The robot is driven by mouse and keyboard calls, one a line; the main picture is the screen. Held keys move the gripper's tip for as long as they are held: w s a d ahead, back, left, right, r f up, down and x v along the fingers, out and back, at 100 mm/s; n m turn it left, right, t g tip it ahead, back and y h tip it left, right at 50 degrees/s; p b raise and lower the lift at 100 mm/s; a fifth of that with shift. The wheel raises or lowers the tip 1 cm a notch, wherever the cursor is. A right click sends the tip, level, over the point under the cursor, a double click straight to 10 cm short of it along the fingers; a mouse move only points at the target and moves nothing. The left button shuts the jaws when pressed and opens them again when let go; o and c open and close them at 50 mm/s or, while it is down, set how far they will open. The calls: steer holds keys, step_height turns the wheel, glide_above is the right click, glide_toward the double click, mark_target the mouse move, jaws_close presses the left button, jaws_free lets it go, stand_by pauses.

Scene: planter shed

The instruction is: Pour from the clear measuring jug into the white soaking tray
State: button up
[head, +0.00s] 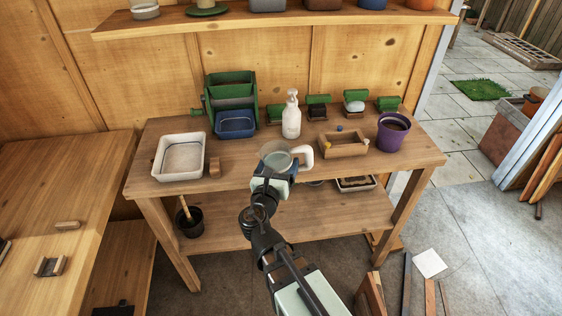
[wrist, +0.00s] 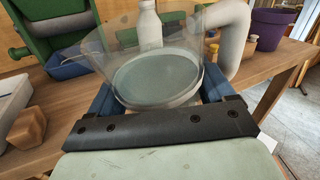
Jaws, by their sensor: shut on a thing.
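The clear measuring jug (head: 276,155) has a white handle on its right and pale liquid inside. It also shows large in the wrist view (wrist: 155,75). My gripper (head: 270,180) is shut on the jug, with a blue finger on each side of it in the wrist view (wrist: 158,100). The jug looks upright, over the front middle of the workbench; I cannot tell whether its base touches the top. The white soaking tray (head: 181,174) stands at the left end of the bench, apart from the jug. Only part of it shows at the wrist view's left edge (wrist: 12,100).
A small wooden block (head: 214,168) stands between tray and jug. A wooden box (head: 343,144) and a purple pot (head: 392,133) stand to the right.

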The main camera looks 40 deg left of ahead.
steer(key=shift+s+a+r, duration=0.1)
steer(key=shift+s+a, duration=0.05)
steer(key=shift+s, duration=0.25)
steer(key=shift+g+y, duration=0.3)
steer(key=shift+y, duration=0.1)
steer(key=s+a, duration=0.1)
steer(key=s+a+r, duration=0.1)
steer(key=shift+s+a+r, duration=0.15)
steer(key=shift+s+a, duration=0.15)
steer(key=shift+a, duration=0.1)
steer(key=a+r, duration=0.2)
steer(key=a, duration=1.9)
steer(key=shift+w+a+h, duration=0.15)
steer(key=shift+h, duration=0.25)
